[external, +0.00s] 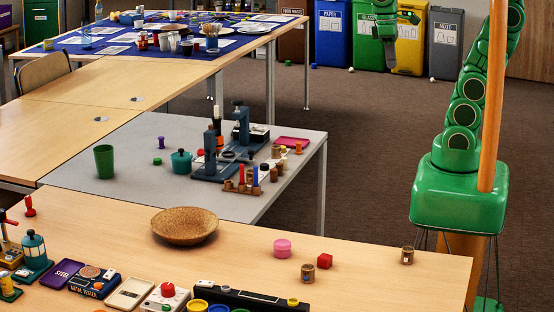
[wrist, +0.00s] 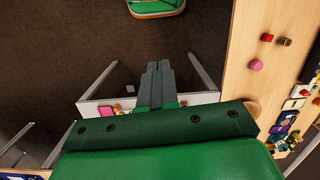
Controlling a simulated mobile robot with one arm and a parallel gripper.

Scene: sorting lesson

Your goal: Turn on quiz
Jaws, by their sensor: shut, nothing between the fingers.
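No object in view bears a readable "quiz" label, so I cannot tell which device it is. Candidates on the front wooden table in the external view are a white box with a red knob (external: 165,300), a long black unit (external: 250,301) and the box labelled "METAL TESTER" (external: 95,281). Small devices show at the right edge of the wrist view, too small to read. My gripper (external: 389,58) hangs at the upper right of the external view, in front of the bins and far from these devices. In the wrist view its fingers (wrist: 158,68) are together and empty.
Bins (external: 445,45) line the back. Open carpet (external: 365,135) lies between.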

